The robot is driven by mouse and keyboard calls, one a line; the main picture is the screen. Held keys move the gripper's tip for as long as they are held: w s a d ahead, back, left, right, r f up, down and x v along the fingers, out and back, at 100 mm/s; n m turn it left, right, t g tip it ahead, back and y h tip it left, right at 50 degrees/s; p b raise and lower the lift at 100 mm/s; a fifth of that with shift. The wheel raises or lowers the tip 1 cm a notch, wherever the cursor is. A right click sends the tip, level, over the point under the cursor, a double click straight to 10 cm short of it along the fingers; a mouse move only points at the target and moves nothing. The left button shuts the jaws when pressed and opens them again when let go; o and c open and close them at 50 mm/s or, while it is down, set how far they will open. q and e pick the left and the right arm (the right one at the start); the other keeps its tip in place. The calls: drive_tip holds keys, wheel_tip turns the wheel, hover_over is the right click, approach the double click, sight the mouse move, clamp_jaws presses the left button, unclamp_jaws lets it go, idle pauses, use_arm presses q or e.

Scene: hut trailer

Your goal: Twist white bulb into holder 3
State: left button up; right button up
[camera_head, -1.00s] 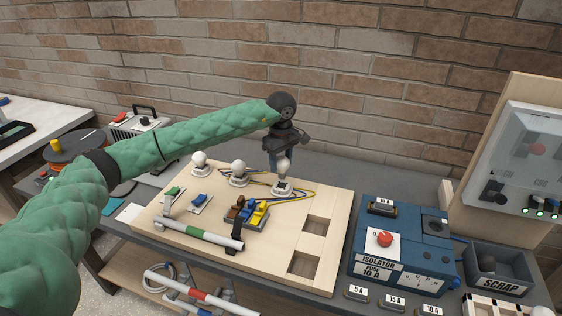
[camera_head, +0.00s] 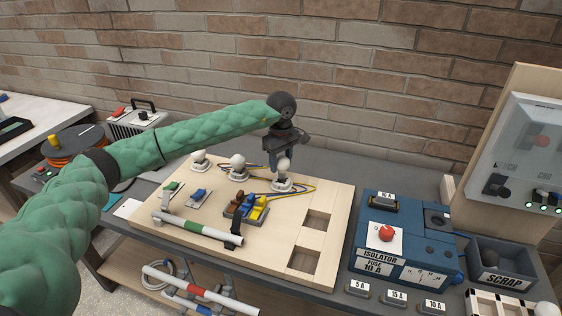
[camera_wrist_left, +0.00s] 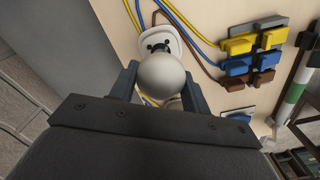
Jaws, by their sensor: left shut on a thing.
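The white bulb (camera_head: 283,165) is held from above by my left gripper (camera_head: 284,162), directly over the rightmost white holder (camera_head: 283,185) in the back row, which I take to be holder 3. The bulb appears upright, with its lower end at the holder's mouth; I cannot tell how deep it sits. In the left wrist view the bulb (camera_wrist_left: 162,78) lies between the two fingers (camera_wrist_left: 160,88), covering part of the holder (camera_wrist_left: 157,38). Two other holders to the left carry white bulbs (camera_head: 237,162) (camera_head: 199,156). My right gripper is out of view.
Blue and yellow wires run beside the holder across the wooden board (camera_head: 270,240). Coloured terminal connectors (camera_head: 247,207) and a striped tube (camera_head: 198,228) lie in front. Square cut-outs (camera_head: 318,220) are at the right. A blue isolator box (camera_head: 405,235) stands farther right.

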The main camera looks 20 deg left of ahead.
sight(281, 169)
use_arm(q)
drive_tip(key=b, duration=0.2)
drive_tip(key=shift+b, duration=0.4)
idle(2.2)
drive_tip(key=shift+f+b, duration=1.5)
drive_tip(key=shift+f, duration=0.1)
idle(0.7)
drive_tip(key=shift+n+b, duration=0.5)
drive_tip(key=shift+n, duration=1.2)
